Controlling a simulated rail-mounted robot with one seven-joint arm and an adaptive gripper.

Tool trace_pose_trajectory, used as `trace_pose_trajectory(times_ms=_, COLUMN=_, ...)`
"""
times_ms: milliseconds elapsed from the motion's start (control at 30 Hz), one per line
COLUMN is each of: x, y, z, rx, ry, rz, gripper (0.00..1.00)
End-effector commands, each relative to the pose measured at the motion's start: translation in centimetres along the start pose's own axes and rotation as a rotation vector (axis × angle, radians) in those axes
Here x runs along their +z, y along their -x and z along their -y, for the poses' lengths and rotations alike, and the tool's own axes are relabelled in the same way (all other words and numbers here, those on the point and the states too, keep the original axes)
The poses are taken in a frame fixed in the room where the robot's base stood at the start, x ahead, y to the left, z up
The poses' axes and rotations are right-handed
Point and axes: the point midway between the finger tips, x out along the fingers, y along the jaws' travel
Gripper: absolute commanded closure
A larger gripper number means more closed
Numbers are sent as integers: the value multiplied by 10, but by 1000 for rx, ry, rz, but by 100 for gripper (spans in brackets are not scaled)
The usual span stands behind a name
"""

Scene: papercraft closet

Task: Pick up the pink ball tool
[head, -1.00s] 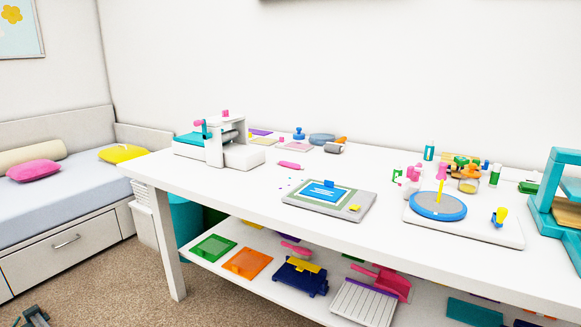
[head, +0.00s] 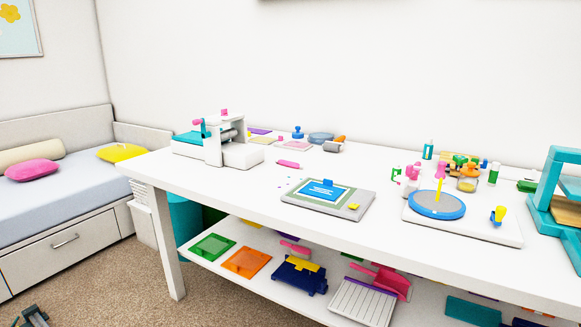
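A slim pink tool (head: 288,164) lies flat on the white table (head: 258,192), left of the middle and behind the grey board. It looks like the pink ball tool, but it is too small for me to make out a ball tip. Nothing touches it. A dark part, which looks like my gripper (head: 34,316), shows at the bottom left corner, low over the carpet and far from the pink tool. It is cut off by the frame edge, and I cannot tell whether its fingers are open.
A white roller machine (head: 232,153) stands left of the pink tool. A grey board (head: 352,209) with a blue sheet lies in front. A blue round plate (head: 437,204) and a teal press (head: 552,190) are at the right. Crafting trays fill the lower shelf (head: 226,279).

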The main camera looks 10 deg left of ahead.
Motion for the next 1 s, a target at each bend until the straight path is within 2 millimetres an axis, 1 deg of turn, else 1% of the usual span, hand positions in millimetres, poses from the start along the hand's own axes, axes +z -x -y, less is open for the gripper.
trace_pose_trajectory(times_ms=333, x=0, y=0, z=0, rx=0, ry=0, rz=0, gripper=100)
trace_pose_trajectory(times_ms=367, x=0, y=0, z=0, rx=0, ry=0, rz=0, gripper=97)
trace_pose_trajectory(times_ms=600, x=0, y=0, z=0, rx=0, ry=0, rz=0, gripper=57)
trace_pose_trajectory(times_ms=633, x=0, y=0, z=0, rx=0, ry=0, rz=0, gripper=52)
trace_pose_trajectory(times_ms=667, x=0, y=0, z=0, rx=0, ry=0, rz=0, gripper=49)
trace_pose_trajectory(times_ms=1000, x=0, y=0, z=0, rx=0, ry=0, rz=0, gripper=49)
